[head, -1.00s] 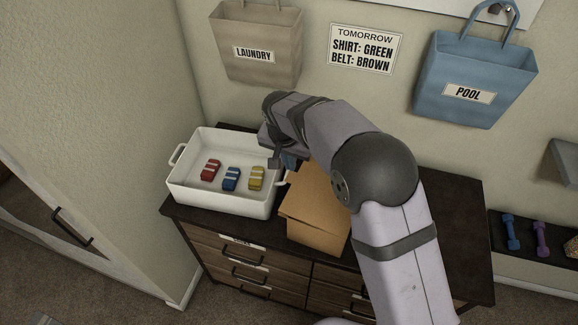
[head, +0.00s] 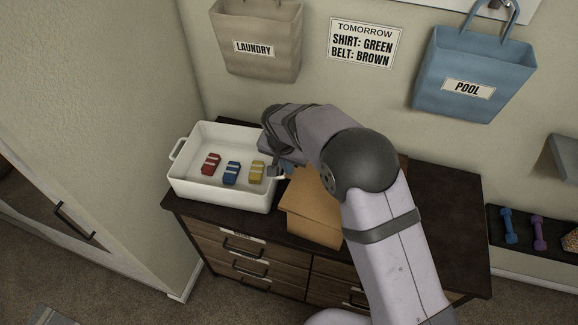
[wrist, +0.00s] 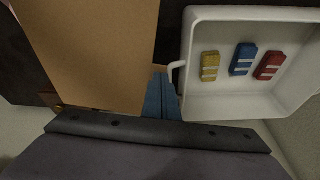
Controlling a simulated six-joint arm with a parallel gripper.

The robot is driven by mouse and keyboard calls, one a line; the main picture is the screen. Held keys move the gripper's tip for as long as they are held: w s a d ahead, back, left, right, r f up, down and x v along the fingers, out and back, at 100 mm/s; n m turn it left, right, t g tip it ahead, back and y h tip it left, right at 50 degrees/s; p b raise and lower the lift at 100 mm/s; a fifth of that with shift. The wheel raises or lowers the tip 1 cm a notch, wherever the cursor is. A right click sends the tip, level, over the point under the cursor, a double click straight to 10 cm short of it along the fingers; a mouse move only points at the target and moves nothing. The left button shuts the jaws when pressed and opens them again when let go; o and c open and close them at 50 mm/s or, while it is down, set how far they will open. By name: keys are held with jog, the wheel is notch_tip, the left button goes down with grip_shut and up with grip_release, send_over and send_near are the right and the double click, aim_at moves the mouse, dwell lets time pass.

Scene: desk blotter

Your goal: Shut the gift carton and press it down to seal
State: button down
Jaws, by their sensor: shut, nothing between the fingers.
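The gift carton (head: 312,205) is a plain brown cardboard box on the dark dresser top, right of the white tray. My arm covers much of it in the head view, so I cannot tell how its far flaps stand. A broad brown cardboard panel (wrist: 90,50) fills the upper left of the wrist view. My gripper (head: 286,165) is at the carton's left side, in the gap by the tray, partly hidden by my wrist. Its blue fingers (wrist: 162,99) are together and empty, beside the panel's edge and the tray handle. I cannot tell whether they touch the carton.
The white tray (head: 222,199) holds red, blue and yellow striped blocks; its handle (wrist: 176,72) is close to my fingers. The dresser top (head: 450,220) is clear to the right. Laundry (head: 257,45) and pool (head: 474,75) bags hang on the wall behind.

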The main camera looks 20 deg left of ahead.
jog(key=shift+a+f+b, duration=0.15)
jog(key=shift+f+b, duration=0.35)
jog(key=shift+f, duration=0.35)
jog(key=shift+s, duration=0.1)
jog(key=shift+r, duration=0.1)
jog(key=shift+r+p, duration=0.55)
jog(key=shift+r, duration=0.25)
jog(key=shift+r+p, duration=0.3)
jog(key=shift+r, duration=0.15)
notch_tip(320, 180, up, 4)
jog(key=shift+f+p, duration=0.15)
jog(key=shift+p, duration=1.05)
jog(key=b+v, duration=0.4)
jog(key=v, duration=0.5)
jog(key=shift+a, duration=0.3)
